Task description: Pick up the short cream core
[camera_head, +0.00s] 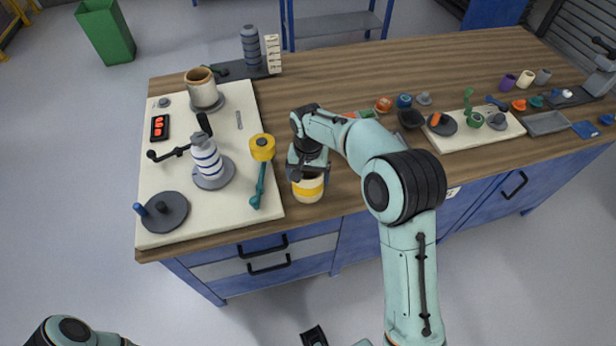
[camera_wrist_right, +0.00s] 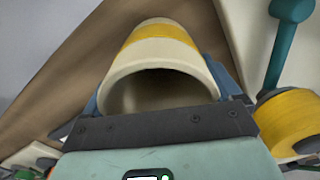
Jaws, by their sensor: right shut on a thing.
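The short cream core (camera_head: 308,192) is a hollow cream cylinder with a yellow band. It is near the front edge of the wooden bench (camera_head: 350,195), just right of the cream board. My right gripper (camera_head: 308,172) is over it and shut on it. In the right wrist view the core (camera_wrist_right: 150,78) shows its open end towards me, between the two blue-grey fingers of my right gripper (camera_wrist_right: 158,85). I cannot tell whether the core touches the bench.
The cream board (camera_head: 230,222) at left carries a yellow roll (camera_head: 262,147), a teal handle (camera_head: 259,187), a white-and-blue striped stack (camera_head: 206,158) and a brown-banded cylinder (camera_head: 202,86). Small cups and a second cream board (camera_head: 455,143) stand at right. The back middle of the bench is clear.

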